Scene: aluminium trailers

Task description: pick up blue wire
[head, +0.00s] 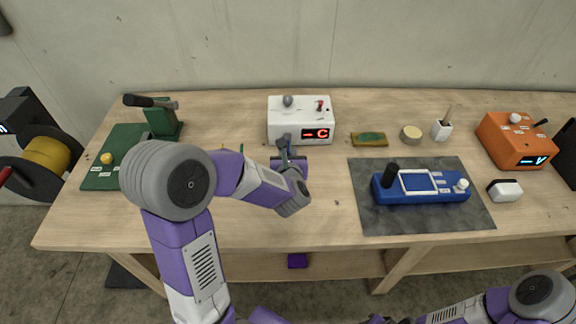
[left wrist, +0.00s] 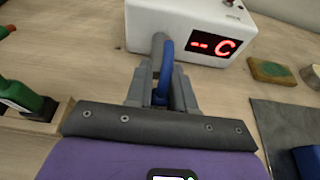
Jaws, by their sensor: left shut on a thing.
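A grey cylindrical piece stands right beside the loop, in front of the white box (left wrist: 183,18). I cannot tell whether the wire is joined to it. In the head view my left gripper (head: 288,150) is over the table just in front of the white box (head: 300,107), and the wire is mostly hidden there. My right arm shows at the bottom right, but its gripper is out of view.
On the wooden table (head: 230,228), a green press (head: 162,120) stands left. A grey mat (head: 400,222) with a blue device (head: 420,190) lies right of my gripper. An orange box (head: 512,140) and a white-black block (head: 505,190) are farther right.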

